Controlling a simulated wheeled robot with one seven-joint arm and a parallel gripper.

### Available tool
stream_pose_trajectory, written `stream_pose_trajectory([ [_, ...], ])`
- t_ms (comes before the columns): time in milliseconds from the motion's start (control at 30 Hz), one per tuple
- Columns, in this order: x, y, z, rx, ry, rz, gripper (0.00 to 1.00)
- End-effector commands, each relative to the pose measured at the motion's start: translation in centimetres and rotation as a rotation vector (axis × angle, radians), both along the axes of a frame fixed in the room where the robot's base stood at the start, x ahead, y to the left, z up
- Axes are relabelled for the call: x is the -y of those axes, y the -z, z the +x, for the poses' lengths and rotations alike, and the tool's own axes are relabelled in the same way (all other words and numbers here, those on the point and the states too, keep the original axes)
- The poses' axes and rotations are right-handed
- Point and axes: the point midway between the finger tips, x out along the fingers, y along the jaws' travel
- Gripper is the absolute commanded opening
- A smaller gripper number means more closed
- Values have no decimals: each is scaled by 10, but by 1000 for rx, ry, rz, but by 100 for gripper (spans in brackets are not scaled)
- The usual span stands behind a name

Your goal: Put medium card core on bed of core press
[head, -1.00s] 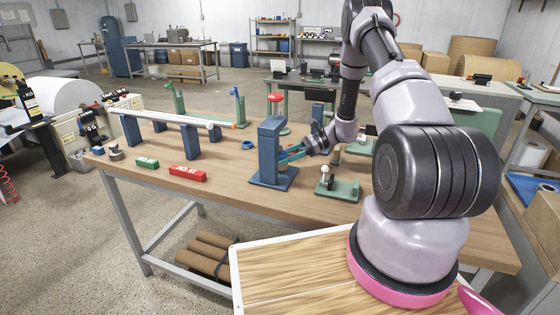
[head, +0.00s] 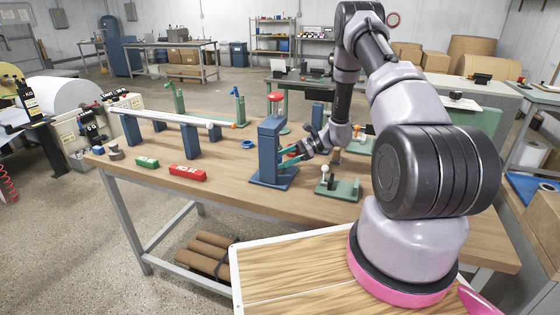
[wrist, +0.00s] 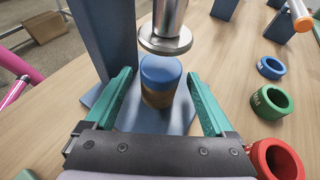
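The core press (head: 270,150) is a blue stand with a red knob on top, on the wooden bench in the head view. In the wrist view its round metal ram (wrist: 165,42) is above the medium card core (wrist: 161,82), a short brown cylinder with a blue upper part. The core stands upright on the blue press bed (wrist: 178,121), below the ram with a gap visible. My gripper (wrist: 159,74) is open, its teal fingers on either side of the core with gaps visible. In the head view my gripper (head: 288,153) reaches into the press from the right; the core is hidden there.
A blue ring (wrist: 271,67), a green ring (wrist: 271,102) and a red ring (wrist: 277,160) lie to the right in the wrist view. A long roller rack (head: 165,119) stands left of the press. A green fixture (head: 338,189) with a white knob is at its right front.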

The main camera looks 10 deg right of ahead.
Motion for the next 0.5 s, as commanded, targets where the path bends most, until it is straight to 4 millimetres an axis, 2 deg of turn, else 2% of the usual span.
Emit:
stream_pose_trajectory([
  [233, 3, -5, 0, 1, 2, 0, 88],
  [367, 21, -12, 0, 2, 4, 0, 88],
  [500, 50, -24, -2, 2, 5, 0, 88],
])
